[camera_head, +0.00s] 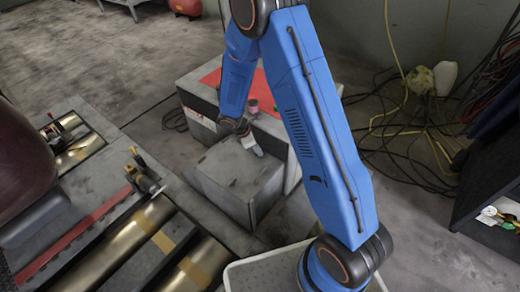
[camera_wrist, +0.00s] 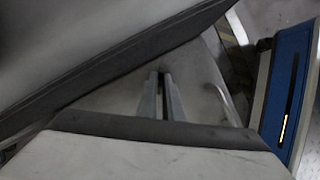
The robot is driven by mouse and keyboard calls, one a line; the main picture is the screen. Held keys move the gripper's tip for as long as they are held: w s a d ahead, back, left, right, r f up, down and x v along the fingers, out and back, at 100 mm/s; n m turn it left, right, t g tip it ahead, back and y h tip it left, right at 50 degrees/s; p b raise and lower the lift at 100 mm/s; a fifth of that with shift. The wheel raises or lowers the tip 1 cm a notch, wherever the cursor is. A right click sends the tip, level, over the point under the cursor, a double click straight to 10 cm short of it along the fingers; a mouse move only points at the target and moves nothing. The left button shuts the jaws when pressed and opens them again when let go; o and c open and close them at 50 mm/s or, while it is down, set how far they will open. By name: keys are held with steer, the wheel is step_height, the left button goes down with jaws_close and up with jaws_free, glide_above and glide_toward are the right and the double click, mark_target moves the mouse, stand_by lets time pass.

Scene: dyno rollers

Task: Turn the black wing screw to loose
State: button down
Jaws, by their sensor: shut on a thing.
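My gripper (camera_head: 254,146) points down at the grey box (camera_head: 230,185) beside the rollers, with its tips at the top of the box. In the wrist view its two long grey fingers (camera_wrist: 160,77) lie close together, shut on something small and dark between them. I cannot make out its shape, and no wings show. The black wing screw cannot be clearly picked out in either view; the fingers may cover it.
A grey cabinet with a red top (camera_head: 228,77) stands behind the box. Loose cables (camera_head: 405,150) lie on the floor at the right, beside a dark shelf (camera_head: 490,205).

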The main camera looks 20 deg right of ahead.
steer(key=n, duration=0.1)
steer(key=n+t, duration=0.1)
steer(key=n, duration=0.1)
steer(key=shift+s+n, duration=0.2)
steer(key=shift+n, duration=0.1)
steer(key=shift+s+d+n+t+y, duration=0.1)
steer(key=shift+n+t+y, duration=0.5)
steer(key=shift+n, duration=1.1)
steer(key=c, duration=1.9)
jaws_free()
steer(key=v, duration=1.7)
steer(key=shift+s+a+r, duration=0.15)
steer(key=shift+s+a, duration=0.15)
steer(key=shift+s, duration=0.1)
